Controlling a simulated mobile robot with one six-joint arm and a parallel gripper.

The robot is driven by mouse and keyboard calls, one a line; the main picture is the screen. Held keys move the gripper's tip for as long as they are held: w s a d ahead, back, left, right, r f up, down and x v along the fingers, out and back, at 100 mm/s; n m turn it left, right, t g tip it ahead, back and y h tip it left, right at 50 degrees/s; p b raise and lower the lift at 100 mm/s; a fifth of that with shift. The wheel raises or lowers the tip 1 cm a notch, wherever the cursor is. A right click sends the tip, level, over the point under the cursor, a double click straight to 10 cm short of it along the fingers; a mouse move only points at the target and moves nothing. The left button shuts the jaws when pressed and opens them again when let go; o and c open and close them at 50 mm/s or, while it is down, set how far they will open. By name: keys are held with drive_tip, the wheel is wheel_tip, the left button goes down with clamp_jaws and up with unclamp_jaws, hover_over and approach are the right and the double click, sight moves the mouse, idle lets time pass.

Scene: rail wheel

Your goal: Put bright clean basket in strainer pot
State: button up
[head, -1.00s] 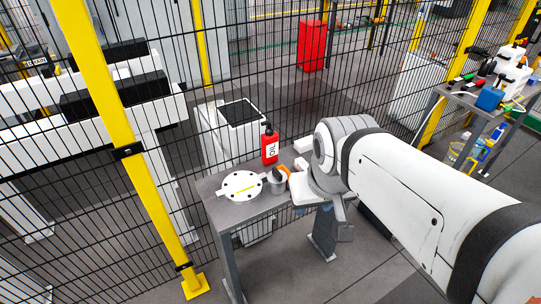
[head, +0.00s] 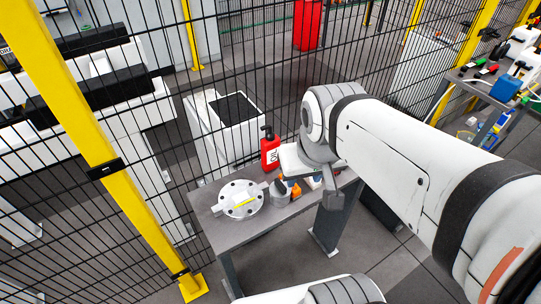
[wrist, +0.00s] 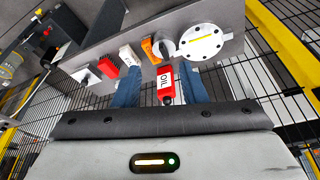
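A grey round pot (head: 281,193) stands on the grey table, and it also shows in the wrist view (wrist: 165,48). It may be the strainer pot. A small orange item (head: 295,190) is beside it, also seen in the wrist view (wrist: 149,49). I cannot pick out a bright clean basket for certain. My gripper (wrist: 160,88) is open, with its two blue fingers wide apart above the table edge. A red oil bottle (wrist: 166,84) appears between the fingers in the wrist view, with no clear contact. The head view hides the fingertips.
The grey table (head: 215,232) also bears a white flanged disc (head: 240,199); the bottle stands upright near its back edge (head: 270,152). The wrist view shows a red box (wrist: 107,67) and a white box (wrist: 129,55).

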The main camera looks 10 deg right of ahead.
drive_tip(key=shift+a, duration=0.15)
drive_tip(key=n+g+b, duration=0.2)
drive_tip(key=n+g, duration=0.1)
drive_tip(key=n, duration=0.1)
hover_over(281, 184)
wheel_tip(281, 184, down, 12)
drive_tip(key=shift+s+a+f, duration=0.15)
drive_tip(key=shift+f, duration=0.7)
wheel_tip(281, 184, down, 7)
drive_tip(key=shift+r+p, duration=0.1)
drive_tip(key=shift+p, duration=0.65)
clamp_jaws()
